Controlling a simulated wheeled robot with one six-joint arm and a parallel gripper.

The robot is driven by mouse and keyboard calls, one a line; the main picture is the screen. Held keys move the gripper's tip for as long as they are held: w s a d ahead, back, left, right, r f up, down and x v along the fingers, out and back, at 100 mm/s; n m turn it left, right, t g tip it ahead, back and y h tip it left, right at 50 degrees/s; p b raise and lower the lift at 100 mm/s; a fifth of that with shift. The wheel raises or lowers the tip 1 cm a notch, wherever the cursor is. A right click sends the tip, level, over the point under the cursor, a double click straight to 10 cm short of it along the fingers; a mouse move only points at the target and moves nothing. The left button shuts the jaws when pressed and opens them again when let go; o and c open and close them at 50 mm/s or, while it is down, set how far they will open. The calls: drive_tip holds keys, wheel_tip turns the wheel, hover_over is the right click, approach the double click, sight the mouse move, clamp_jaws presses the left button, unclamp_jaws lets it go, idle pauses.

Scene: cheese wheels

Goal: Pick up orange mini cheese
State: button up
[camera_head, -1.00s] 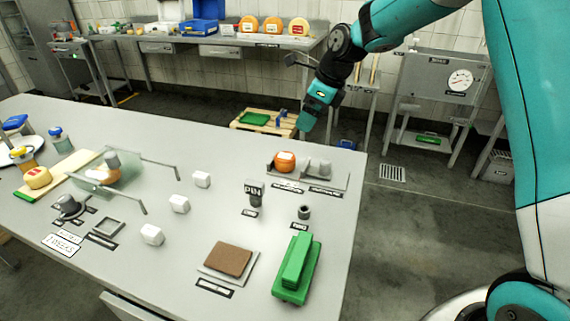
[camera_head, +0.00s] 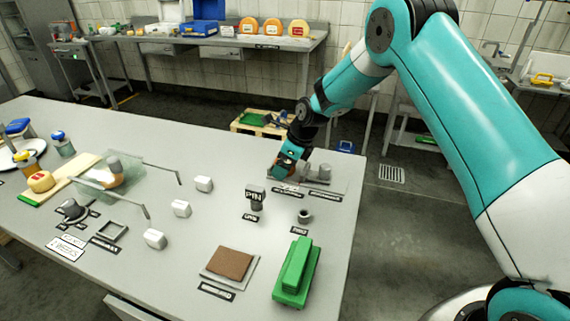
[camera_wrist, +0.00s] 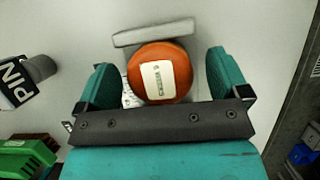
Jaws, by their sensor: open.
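The orange mini cheese (camera_wrist: 158,72) shows in the wrist view as a round orange piece with a white label. It sits between the two teal fingers of my gripper (camera_wrist: 160,82), with a visible gap on each side. My gripper is open around it. In the head view my gripper (camera_head: 288,165) is down at the far right part of the table and covers most of the cheese.
A metal weight (camera_head: 324,171) stands just right of my gripper. A PIN stamp (camera_head: 255,197), a small grey cup (camera_head: 304,216), a green block (camera_head: 297,271) and a brown slab (camera_head: 230,263) lie nearer. White cubes (camera_head: 181,208) stand to the left on the table (camera_head: 130,260).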

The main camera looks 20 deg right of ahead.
drive_tip(key=shift+a+f, duration=0.1)
drive_tip(key=shift+f, duration=0.2)
drive_tip(key=c, duration=1)
drive_tip(key=shift+w+r, duration=0.1)
drive_tip(key=shift+c, duration=0.2)
